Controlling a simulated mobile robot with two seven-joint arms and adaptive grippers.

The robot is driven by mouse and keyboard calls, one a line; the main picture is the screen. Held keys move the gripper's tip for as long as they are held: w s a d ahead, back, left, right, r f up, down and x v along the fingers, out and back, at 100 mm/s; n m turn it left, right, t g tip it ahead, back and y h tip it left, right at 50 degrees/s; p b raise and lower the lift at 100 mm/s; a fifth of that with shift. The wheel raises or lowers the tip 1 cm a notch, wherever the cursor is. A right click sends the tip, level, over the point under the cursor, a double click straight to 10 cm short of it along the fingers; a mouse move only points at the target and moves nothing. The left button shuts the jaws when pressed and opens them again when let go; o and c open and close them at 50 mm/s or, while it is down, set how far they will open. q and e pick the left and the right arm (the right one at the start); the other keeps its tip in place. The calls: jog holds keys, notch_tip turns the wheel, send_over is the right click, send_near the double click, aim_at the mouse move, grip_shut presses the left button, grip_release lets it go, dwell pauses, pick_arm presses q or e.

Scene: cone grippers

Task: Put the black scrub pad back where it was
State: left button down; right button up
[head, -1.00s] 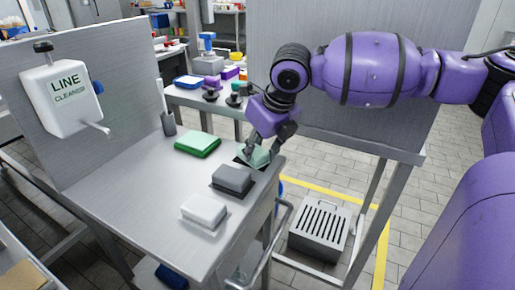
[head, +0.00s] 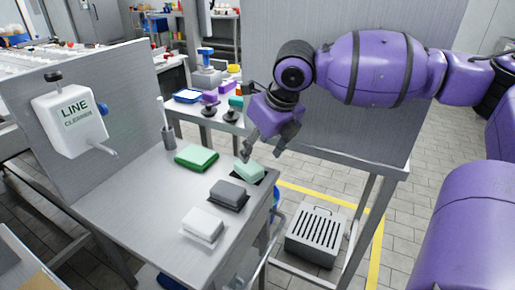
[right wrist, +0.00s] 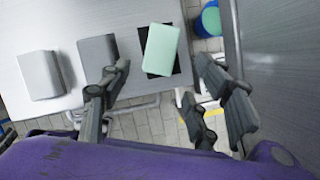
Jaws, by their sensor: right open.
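No loose pad that is plainly black shows; the closest is a dark grey block-shaped pad (head: 228,194) on a dark mat, in the middle of the row on the steel table. It also shows in the right wrist view (right wrist: 97,62), partly behind a finger. A light green pad (head: 248,170) lies slightly askew on a black mat (head: 236,178) at the row's right end; in the right wrist view the pad (right wrist: 160,50) leaves black edges showing. My right gripper (head: 264,152) is open and empty above the light green pad. My left gripper is not in view.
A white pad (head: 203,224) lies at the near end of the row. A cleaner dispenser (head: 70,120) hangs on the left panel. A tall panel (head: 345,120) stands behind my arm.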

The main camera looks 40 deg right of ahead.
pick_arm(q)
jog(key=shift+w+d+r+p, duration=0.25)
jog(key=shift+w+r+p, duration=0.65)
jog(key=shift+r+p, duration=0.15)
pick_arm(e)
jog(key=shift+v, duration=2.5)
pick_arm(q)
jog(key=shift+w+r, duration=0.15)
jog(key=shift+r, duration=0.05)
pick_arm(e)
jog(key=shift+s+f, duration=0.1)
